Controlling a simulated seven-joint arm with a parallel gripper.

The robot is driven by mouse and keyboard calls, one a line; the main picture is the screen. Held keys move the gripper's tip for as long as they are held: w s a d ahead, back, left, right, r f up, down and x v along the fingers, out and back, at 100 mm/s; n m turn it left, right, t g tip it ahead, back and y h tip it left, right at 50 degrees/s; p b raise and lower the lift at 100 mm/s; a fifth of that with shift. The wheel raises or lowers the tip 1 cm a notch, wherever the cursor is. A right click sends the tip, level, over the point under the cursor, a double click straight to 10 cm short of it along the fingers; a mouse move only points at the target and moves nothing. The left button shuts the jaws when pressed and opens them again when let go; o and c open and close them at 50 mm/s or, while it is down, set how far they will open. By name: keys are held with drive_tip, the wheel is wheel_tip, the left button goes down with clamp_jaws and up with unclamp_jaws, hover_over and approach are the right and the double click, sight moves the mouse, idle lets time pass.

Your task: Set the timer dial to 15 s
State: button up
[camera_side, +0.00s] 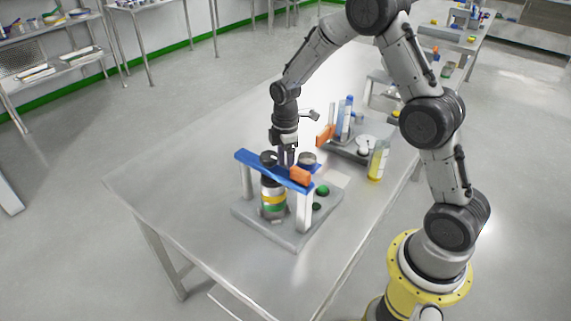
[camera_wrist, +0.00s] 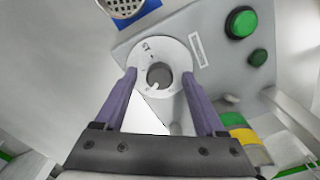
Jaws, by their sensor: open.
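The timer dial is a white disc (camera_wrist: 172,48) with a grey round knob (camera_wrist: 159,73) at its centre, in the upper middle of the wrist view. A small pale pointer mark lies at the knob's lower edge in the picture. Letters and ticks on the disc are too small to read surely as seconds. My gripper (camera_wrist: 159,76) is open, its two purple fingers on either side of the knob with gaps visible between; I see no contact. In the side view my gripper (camera_side: 287,164) points down behind the blue bar; the dial is hidden there.
The dial sits on a grey base (camera_side: 245,213) with two green buttons (camera_wrist: 241,22). The blue bar (camera_side: 262,166), on white posts with an orange block (camera_side: 300,175), and a banded jar (camera_side: 272,200) stand close to my gripper. The table's left side is clear.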

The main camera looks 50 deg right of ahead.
clamp_jaws()
drive_tip(key=shift+m, duration=0.3)
drive_tip(key=m, duration=1.1)
drive_tip(key=shift+m, duration=0.4)
drive_tip(key=m, duration=0.6)
drive_tip(key=shift+a, duration=0.1)
drive_tip(key=m, duration=0.5)
drive_tip(key=shift+m, duration=0.3)
